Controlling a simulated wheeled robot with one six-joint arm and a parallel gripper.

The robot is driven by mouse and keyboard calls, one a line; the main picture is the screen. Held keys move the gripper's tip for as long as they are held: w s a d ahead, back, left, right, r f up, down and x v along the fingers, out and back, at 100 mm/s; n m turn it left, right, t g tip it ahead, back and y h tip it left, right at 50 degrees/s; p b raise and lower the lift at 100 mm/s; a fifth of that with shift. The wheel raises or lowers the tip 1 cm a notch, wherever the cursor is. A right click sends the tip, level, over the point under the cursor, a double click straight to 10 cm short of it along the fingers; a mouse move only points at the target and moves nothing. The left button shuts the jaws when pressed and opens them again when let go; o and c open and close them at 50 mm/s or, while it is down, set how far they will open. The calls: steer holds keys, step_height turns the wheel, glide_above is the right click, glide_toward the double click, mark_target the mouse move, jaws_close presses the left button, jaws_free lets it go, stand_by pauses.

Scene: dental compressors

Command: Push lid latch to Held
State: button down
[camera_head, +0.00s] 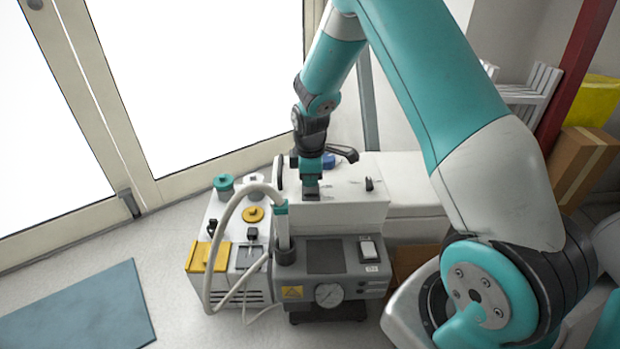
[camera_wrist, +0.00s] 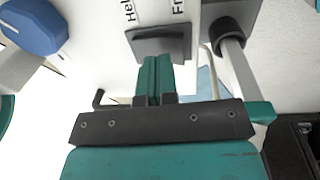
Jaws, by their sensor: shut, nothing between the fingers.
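The lid latch (camera_wrist: 160,42) is a dark grey block on a white panel in the wrist view. Beside it are two partly cut-off labels, one reading "Hel" toward the left and one reading "Fr" toward the right. My gripper (camera_wrist: 158,62) has its teal fingers together and empty, with the tips right at the latch's near edge. I cannot tell whether they touch it. In the head view my gripper (camera_head: 311,192) points down at the white lid box (camera_head: 345,212), and the latch is not clearly visible behind it.
A grey wand (camera_head: 283,228) with a pale hose stands close to my gripper. The grey unit with a gauge (camera_head: 328,294) is in front. A blue knob (camera_wrist: 35,25) is at the wrist view's upper left. A yellow-knobbed unit (camera_head: 253,214) stands left.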

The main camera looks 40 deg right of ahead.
step_height(320, 180, up, 13)
steer(key=w+p, duration=0.1)
steer(key=p, duration=0.3)
steer(key=shift+w+d+p, duration=0.15)
steer(key=shift+d+p, duration=0.25)
steer(key=s+a+r+m+y, duration=0.2)
steer(key=s+a+r+y, duration=0.1)
steer(key=s+a+r, duration=0.95)
steer(key=s+a+r+m+y, duration=0.1)
steer(key=s+a+r, duration=0.1)
steer(key=s+a, duration=0.45)
steer(key=s+a+r+m+y, duration=0.1)
steer(key=s+a+r, duration=0.15)
steer(key=s, duration=0.65)
step_height(320, 180, up, 22)
steer(key=p, duration=2.2)
steer(key=shift+s+a+f+m+g, duration=0.2)
steer(key=shift+s+m+g, duration=0.1)
steer(key=shift+s+g, duration=0.1)
